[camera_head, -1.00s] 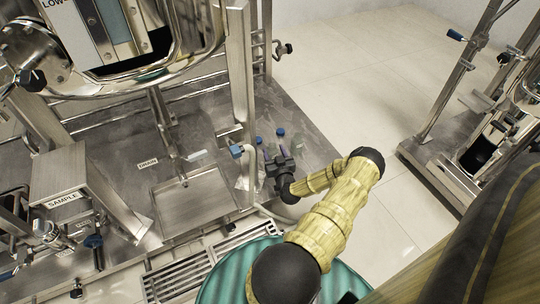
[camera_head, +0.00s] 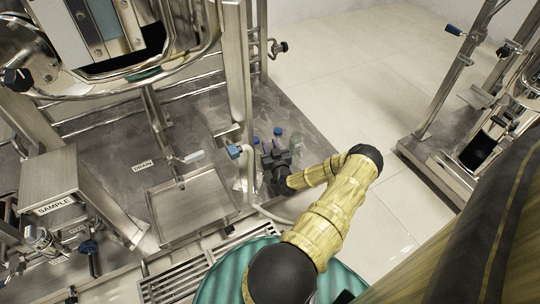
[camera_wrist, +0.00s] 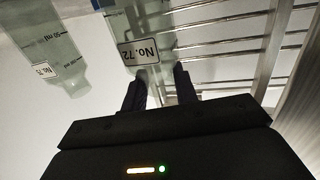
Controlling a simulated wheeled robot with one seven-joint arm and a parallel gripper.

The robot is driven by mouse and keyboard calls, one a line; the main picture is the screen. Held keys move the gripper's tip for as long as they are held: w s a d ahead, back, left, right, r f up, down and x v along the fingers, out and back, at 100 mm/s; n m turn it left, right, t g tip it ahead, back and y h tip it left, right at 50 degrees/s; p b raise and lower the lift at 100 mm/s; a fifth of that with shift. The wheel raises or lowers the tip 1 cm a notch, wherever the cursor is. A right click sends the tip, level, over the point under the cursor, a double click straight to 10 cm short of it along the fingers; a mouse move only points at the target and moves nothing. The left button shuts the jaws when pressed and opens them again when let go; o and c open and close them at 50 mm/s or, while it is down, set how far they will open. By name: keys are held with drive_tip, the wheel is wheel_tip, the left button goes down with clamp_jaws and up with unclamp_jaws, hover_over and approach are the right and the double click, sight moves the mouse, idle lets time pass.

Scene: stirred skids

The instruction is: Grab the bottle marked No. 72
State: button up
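The bottle marked No. 72 (camera_wrist: 152,25) is clear, with a white label, and shows at the top middle of the wrist view. My gripper (camera_wrist: 160,76) is open, with its two dark fingertips at the label end of this bottle. I cannot tell whether they touch it. A second clear bottle (camera_wrist: 45,45), with a 50 ml mark and its own label, is to the left. In the head view my gripper (camera_head: 277,152) is beside a small group of bottles with blue caps (camera_head: 278,131). It partly hides them, and their labels cannot be read there.
The bottles stand on a steel skid floor (camera_head: 310,160) near its right edge. A hose with a blue fitting (camera_head: 234,151) and an upright steel post (camera_head: 236,70) are close on the left. A shallow drain tray (camera_head: 190,205) lies further left. Pale floor is free to the right.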

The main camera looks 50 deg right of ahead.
clamp_jaws()
drive_tip(key=shift+r, duration=0.15)
